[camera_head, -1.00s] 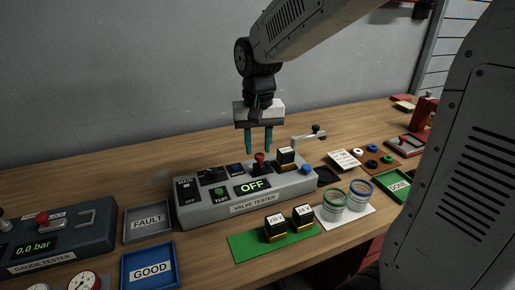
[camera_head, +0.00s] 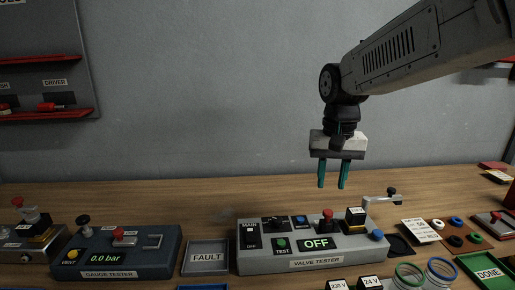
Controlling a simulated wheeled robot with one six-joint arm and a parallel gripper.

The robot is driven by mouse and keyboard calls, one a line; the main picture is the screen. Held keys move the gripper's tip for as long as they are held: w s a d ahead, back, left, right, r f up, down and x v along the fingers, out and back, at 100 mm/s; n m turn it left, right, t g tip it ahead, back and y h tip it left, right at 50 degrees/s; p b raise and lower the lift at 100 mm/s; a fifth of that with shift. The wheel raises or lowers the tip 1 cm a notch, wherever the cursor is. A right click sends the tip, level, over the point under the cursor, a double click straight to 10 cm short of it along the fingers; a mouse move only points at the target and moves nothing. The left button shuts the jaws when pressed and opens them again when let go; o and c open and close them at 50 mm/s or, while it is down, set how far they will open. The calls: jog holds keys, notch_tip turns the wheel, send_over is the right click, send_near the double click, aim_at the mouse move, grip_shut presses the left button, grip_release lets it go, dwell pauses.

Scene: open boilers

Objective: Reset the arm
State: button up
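My gripper (camera_head: 333,183) hangs above the valve tester in the head view. Its two teal fingers point down and stand apart, with nothing between them. The arm reaches in from the upper right. The grey valve tester (camera_head: 276,265) sits on the bench below, its display reading OFF. The gripper is clear of both.
The gauge tester (camera_head: 117,262), reading 0.0 bar, stands at the left. A FAULT tray (camera_head: 207,270) lies between the testers. A green DONE tray (camera_head: 506,281), jars (camera_head: 441,271) and coloured rings lie at the right. A wall tool rack (camera_head: 60,61) hangs upper left. Air around the gripper is free.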

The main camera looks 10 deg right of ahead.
jog(key=s+f+n+t, duration=0.1)
jog(key=s+f+n, duration=0.1)
jog(key=s, duration=2)
jog(key=shift+s+d+n, duration=0.15)
jog(key=shift+d+n, duration=0.3)
jog(key=shift+n, duration=0.25)
dwell(0.4)
